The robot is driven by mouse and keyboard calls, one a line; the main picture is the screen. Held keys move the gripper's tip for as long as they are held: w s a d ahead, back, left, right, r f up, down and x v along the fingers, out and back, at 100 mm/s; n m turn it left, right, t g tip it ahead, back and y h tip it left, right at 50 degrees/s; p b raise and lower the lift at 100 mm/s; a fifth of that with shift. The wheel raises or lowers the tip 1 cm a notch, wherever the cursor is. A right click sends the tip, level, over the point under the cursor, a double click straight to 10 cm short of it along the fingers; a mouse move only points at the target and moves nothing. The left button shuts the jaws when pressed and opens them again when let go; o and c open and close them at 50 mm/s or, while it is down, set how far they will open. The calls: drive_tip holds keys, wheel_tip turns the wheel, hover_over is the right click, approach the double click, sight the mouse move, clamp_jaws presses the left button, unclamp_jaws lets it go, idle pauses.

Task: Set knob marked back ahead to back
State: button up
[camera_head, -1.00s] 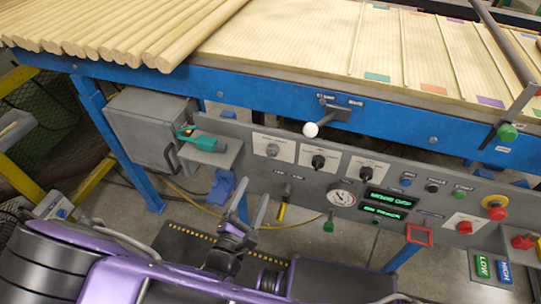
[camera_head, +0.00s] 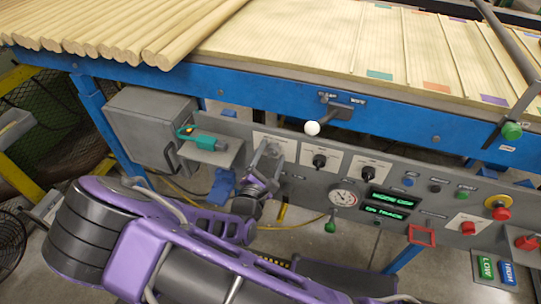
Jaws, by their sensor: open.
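The grey control panel (camera_head: 395,160) carries three white-plated rotary knobs in a row, whose labels are too small to read. The left plate (camera_head: 287,141) is partly covered by my gripper (camera_head: 268,153), and its knob is mostly hidden. The middle knob (camera_head: 319,160) and the right knob (camera_head: 367,173) are black and in plain view. I cannot tell which is marked back ahead. My gripper is open, with its two fingers in front of the left plate, around or just before its knob; contact cannot be told.
A teal tool (camera_head: 205,143) lies on a small shelf to the left. A gauge (camera_head: 344,198), green displays (camera_head: 388,198) and a red emergency button (camera_head: 501,214) are to the right.

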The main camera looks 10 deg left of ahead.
clamp_jaws()
drive_tip(key=shift+r+p, duration=0.1)
drive_tip(key=shift+p, duration=0.25)
drive_tip(key=shift+n+p, duration=0.55)
drive_tip(key=shift+n, duration=0.15)
drive_tip(key=n+p, duration=0.2)
drive_tip(key=n, duration=0.1)
drive_tip(key=shift+r+p, duration=0.1)
drive_tip(key=shift+p, duration=0.2)
drive_tip(key=n+p, duration=0.1)
drive_tip(key=n, duration=0.2)
drive_tip(key=shift+n+p, duration=0.4)
drive_tip(key=shift+f+n+p, duration=0.2)
drive_tip(key=shift+n+p, duration=0.45)
drive_tip(key=shift+n, duration=1.35)
